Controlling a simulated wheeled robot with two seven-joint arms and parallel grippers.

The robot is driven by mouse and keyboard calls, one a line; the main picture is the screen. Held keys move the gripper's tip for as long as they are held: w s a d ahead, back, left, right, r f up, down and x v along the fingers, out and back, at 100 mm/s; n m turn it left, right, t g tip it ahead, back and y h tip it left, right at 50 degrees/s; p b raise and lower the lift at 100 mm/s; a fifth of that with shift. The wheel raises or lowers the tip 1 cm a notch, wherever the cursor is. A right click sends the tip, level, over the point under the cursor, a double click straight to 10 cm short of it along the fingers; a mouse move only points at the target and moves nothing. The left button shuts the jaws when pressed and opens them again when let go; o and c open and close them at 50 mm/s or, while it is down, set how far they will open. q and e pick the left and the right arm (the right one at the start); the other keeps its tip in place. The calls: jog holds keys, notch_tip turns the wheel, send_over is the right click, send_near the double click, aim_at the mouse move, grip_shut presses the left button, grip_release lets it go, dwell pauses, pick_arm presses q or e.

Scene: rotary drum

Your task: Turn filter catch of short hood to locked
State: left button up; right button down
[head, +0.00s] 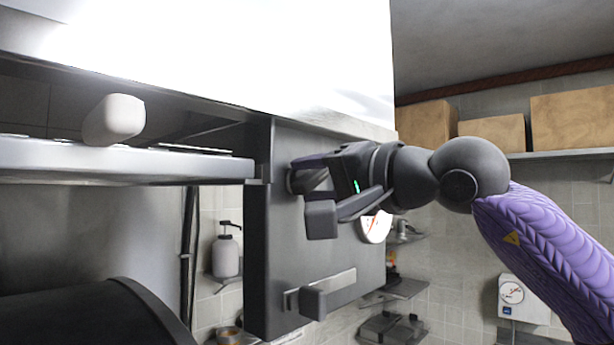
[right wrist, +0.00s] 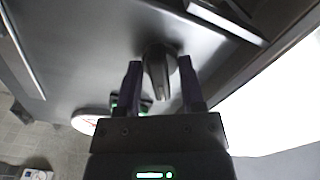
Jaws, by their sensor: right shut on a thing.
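My right gripper (head: 308,202) is at the upper part of a dark grey panel (head: 262,250) below the white hood (head: 250,60). In the right wrist view, my right gripper (right wrist: 160,85) has its fingers on both sides of a dark tapered knob (right wrist: 157,68), apparently the filter catch, and is shut on it. In the head view the gripper hides most of this knob, so its exact angle cannot be told. A white dial with red marks (head: 376,227) shows partly behind the gripper; it also shows in the right wrist view (right wrist: 86,123). My left gripper is not in view.
A second dark block handle (head: 313,303) on a metal strip sits lower on the panel. A pale rounded handle (head: 114,120) stands out at the shelf edge (head: 120,168) on the left. Cardboard boxes (head: 495,133) and a wall gauge box (head: 522,300) are farther back.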

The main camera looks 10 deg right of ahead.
jog(key=shift+f, duration=0.15)
jog(key=shift+n+p, duration=0.4)
jog(key=shift+n, duration=1)
jog(key=shift+p, duration=0.35)
